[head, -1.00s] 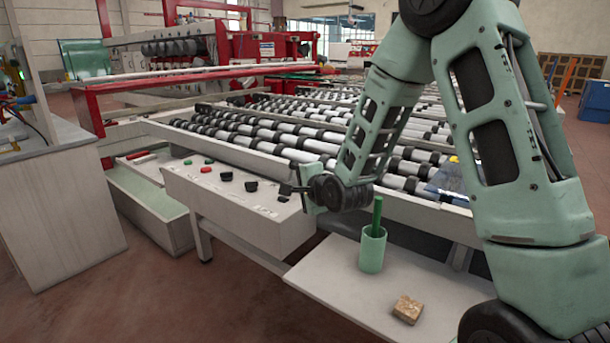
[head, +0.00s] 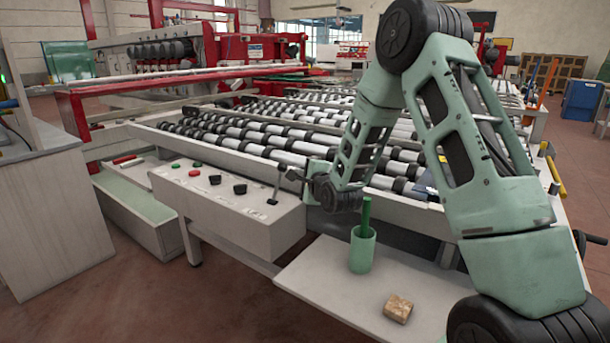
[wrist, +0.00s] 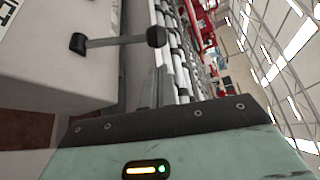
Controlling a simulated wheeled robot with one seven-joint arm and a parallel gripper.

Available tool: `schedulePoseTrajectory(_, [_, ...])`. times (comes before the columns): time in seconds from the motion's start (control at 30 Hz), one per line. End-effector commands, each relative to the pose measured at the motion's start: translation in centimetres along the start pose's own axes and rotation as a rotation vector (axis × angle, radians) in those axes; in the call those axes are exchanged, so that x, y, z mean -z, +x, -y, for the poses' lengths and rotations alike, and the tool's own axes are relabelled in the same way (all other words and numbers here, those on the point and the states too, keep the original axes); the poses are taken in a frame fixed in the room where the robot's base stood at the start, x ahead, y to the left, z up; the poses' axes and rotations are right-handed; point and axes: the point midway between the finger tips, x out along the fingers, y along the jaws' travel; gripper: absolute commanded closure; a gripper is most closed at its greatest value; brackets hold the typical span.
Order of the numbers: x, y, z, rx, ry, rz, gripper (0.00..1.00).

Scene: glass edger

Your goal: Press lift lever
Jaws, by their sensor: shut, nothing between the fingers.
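The lift lever (head: 276,184) stands up from a black base at the right end of the pale control panel (head: 240,208), with a dark knob on top and a slight lean to the right. In the wrist view the lever (wrist: 115,41) shows sideways, with its round knob clear of the panel. My gripper (head: 293,175) is shut and empty, just right of the knob in the head view. Whether its tips touch the knob I cannot tell.
Two black knobs (head: 240,188), red and green buttons (head: 174,165) sit left on the panel. Roller conveyor (head: 260,140) lies behind. A low shelf (head: 320,285) in front holds a green cup (head: 362,252) with a green stick and a brown block (head: 397,308).

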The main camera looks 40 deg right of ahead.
Motion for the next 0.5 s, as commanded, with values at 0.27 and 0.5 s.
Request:
schedulePoseTrajectory(0.27, [0.0,4.3,0.1,0.0,0.0,0.0,1.0])
schedulePoseTrajectory(0.5, [0.0,5.5,0.0,-0.001,0.0,0.0,1.0])
